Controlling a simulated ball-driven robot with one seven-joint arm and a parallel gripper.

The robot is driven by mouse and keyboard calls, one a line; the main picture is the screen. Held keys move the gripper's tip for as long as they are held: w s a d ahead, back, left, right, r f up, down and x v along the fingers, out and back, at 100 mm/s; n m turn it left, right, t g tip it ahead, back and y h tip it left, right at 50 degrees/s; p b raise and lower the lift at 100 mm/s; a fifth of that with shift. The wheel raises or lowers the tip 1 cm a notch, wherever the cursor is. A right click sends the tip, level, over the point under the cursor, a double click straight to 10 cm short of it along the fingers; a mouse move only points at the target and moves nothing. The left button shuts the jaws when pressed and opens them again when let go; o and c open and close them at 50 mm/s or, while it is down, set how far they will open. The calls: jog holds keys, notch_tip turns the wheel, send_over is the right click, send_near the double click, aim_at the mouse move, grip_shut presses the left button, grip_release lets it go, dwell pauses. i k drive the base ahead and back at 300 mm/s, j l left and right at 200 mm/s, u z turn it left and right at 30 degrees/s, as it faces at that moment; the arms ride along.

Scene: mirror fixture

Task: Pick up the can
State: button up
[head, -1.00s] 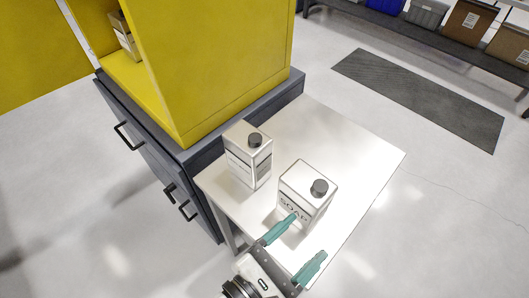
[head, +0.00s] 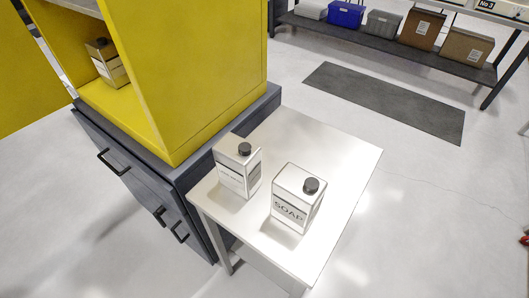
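Two white rectangular cans with dark caps stand upright on a small white table. The nearer can (head: 297,199) has "SOAP" printed on its front. The other can (head: 238,168) stands just behind it to the left, with a small gap between them. A third similar can (head: 107,63) stands inside the yellow cabinet at the upper left, partly hidden by the cabinet's wall. My gripper is not in view.
The white table (head: 345,165) stands against the dark drawer base (head: 140,170) under the yellow cabinet (head: 195,80). Its right part is clear. A dark mat (head: 385,100) lies on the floor behind. A low shelf (head: 375,45) at the back holds several boxes.

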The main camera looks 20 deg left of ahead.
aim_at(238, 160)
jog(key=i+l+u, duration=0.1)
jog(key=u, duration=1.05)
jog(key=i+l, duration=0.05)
